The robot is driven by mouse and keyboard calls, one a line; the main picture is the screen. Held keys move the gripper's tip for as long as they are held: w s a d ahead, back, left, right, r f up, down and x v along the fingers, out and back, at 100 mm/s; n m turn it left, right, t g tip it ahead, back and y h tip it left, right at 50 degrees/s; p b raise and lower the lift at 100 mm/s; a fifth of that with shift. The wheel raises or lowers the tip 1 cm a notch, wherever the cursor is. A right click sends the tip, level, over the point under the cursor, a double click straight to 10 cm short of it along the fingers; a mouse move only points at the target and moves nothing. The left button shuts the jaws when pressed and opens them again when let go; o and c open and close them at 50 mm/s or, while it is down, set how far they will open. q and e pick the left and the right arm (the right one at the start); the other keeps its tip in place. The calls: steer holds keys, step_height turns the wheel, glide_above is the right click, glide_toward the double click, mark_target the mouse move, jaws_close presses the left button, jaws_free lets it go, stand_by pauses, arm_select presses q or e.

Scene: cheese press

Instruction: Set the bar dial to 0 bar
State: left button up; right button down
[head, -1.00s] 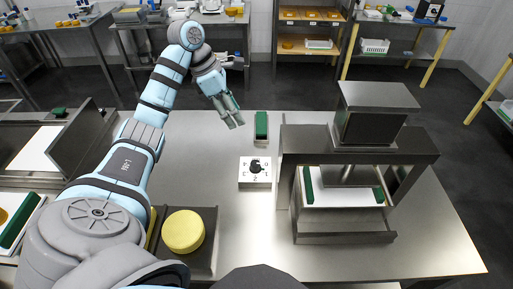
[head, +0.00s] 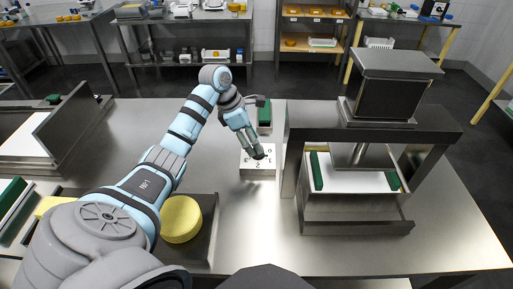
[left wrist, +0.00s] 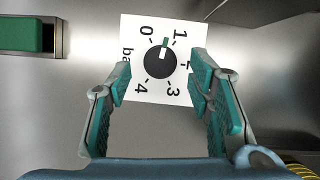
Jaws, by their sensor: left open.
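The bar dial is a black round knob (left wrist: 158,66) on a white square plate (left wrist: 133,35) marked 0 to 4 in the left wrist view. Its white and green pointer mark lies between 0 and 1, somewhat closer to 1. My left gripper (left wrist: 160,82) is open, with a teal-padded finger on each side of the knob and visible gaps to it. In the head view the left gripper (head: 257,152) is over the dial plate (head: 258,174) and hides most of the knob. My right gripper is not in view.
The steel press (head: 378,125) stands just right of the dial. A green block (head: 264,113) sits behind the dial. A yellow cheese round (head: 181,219) lies front left. The steel table (head: 240,240) is bare in front of the dial.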

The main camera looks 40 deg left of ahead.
arm_select(q)
steer(key=x, duration=0.3)
jaws_close()
steer(key=shift+r, duration=0.15)
steer(key=n+t+y+p, duration=0.1)
steer(key=n+p, duration=0.1)
steer(key=n, duration=0.1)
steer(key=shift+s+d+r+n+p, duration=0.1)
steer(key=shift+n+p, duration=0.2)
steer(key=shift+n+t+y+p, duration=0.3)
steer(key=shift+n+y+p, duration=0.65)
steer(key=shift+n, duration=1.05)
jaws_free()
steer(key=shift+d, duration=0.1)
